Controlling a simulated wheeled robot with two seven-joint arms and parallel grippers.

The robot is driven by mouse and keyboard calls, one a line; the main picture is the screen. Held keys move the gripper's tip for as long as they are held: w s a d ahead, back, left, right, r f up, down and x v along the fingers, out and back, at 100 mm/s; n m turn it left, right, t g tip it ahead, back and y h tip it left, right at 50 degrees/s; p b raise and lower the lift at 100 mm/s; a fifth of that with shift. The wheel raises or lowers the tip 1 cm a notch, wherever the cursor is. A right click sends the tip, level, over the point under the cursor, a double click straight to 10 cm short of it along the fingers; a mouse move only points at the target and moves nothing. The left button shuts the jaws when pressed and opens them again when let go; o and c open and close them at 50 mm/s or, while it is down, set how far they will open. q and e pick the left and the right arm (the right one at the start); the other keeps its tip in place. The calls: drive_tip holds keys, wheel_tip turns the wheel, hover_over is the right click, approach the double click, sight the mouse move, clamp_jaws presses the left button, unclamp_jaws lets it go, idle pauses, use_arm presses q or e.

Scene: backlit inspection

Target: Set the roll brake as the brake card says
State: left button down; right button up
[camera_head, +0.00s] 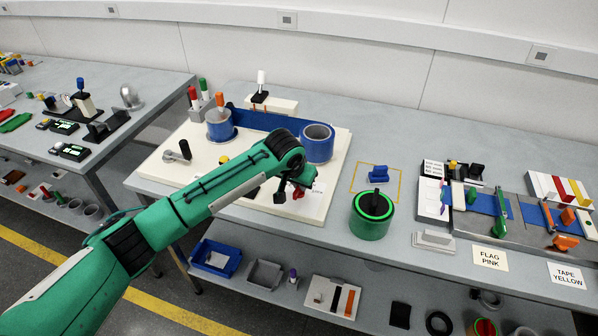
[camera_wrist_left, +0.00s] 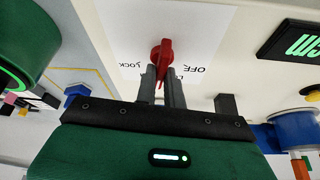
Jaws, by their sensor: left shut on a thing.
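A red knob (camera_wrist_left: 162,52) stands on a white plate marked OFF and LOCK in the left wrist view, with another mark half hidden behind a finger. My left gripper (camera_wrist_left: 162,82) is shut on the knob, a grey finger on each side. In the head view the left gripper (camera_head: 297,184) reaches down over the red knob (camera_head: 298,194) at the front right of a white board (camera_head: 180,195). Blue rolls (camera_head: 317,142) stand on that board. I cannot tell which card is the brake card. My right gripper is not in view.
A green cylinder (camera_head: 371,216) stands right of the board, near a blue part (camera_head: 378,173) inside a yellow outline. Tools and cards, FLAG PINK (camera_head: 490,257) and TAPE YELLOW (camera_head: 566,274), fill the table's right side. A green display (camera_wrist_left: 300,42) lies near the knob.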

use_arm(q)
drive_tip(key=n+p, duration=0.1)
drive_tip(key=n+y+p, duration=0.1)
drive_tip(key=n+p, duration=0.1)
drive_tip(key=shift+d+r+p, duration=0.1)
drive_tip(key=shift+r+p, duration=0.15)
drive_tip(key=shift+p, duration=0.05)
drive_tip(key=shift+f+n+y+p, duration=0.15)
drive_tip(key=shift+n+y+p, duration=0.35)
drive_tip(key=shift+n+p, duration=0.65)
drive_tip(key=shift+n+t, duration=0.25)
drive_tip(key=shift+t, duration=0.05)
drive_tip(key=c, duration=1.5)
unclamp_jaws()
drive_tip(key=b+v, duration=0.3)
drive_tip(key=v, duration=1)
drive_tip(key=shift+r, duration=0.3)
